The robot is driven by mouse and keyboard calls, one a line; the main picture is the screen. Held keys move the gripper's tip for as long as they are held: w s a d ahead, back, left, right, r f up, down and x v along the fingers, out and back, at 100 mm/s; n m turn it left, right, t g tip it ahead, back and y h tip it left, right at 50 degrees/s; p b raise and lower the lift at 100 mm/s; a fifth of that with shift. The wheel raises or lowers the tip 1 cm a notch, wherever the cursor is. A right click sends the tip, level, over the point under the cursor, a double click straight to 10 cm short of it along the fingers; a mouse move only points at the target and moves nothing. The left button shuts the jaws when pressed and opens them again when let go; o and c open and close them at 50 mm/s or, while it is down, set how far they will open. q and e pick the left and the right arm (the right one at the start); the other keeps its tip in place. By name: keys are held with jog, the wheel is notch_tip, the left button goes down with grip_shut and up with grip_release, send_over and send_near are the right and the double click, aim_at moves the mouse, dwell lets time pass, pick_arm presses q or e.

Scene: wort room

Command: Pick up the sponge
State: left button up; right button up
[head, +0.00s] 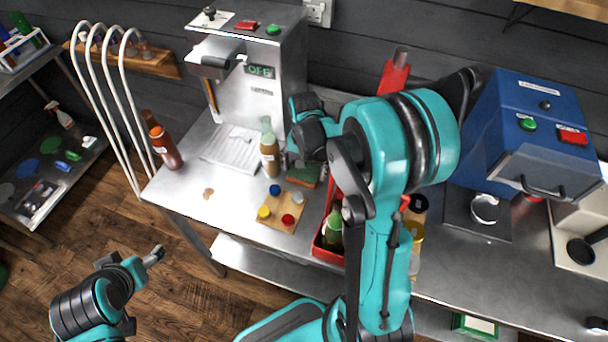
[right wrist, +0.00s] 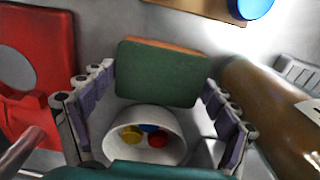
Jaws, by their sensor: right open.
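The sponge (head: 303,176), green with an orange-brown layer, lies on the steel counter. In the right wrist view the sponge (right wrist: 160,74) is just ahead, between the open fingers and apart from them. My right gripper (right wrist: 158,88) is open and empty; in the head view its wrist hangs over the counter by the sponge, and the fingers are mostly hidden. My left gripper (head: 154,256) is over the floor, left of the counter, far from the sponge; its jaw state is unclear.
A brown bottle (head: 269,155) stands close left of the sponge. A wooden board (head: 272,220) with coloured caps is in front. A red crate (head: 325,254) with bottles is right. Bare counter lies left.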

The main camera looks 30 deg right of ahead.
aim_at(304, 170)
jog(key=shift+r, duration=0.1)
jog(key=shift+c, duration=0.4)
jog(key=c, duration=0.3)
jog(key=shift+r, duration=0.1)
notch_tip(304, 170, up, 18)
jog(key=p, duration=0.5)
jog(key=c, duration=0.3)
jog(key=shift+s+f, duration=0.1)
jog(key=shift+f, duration=0.1)
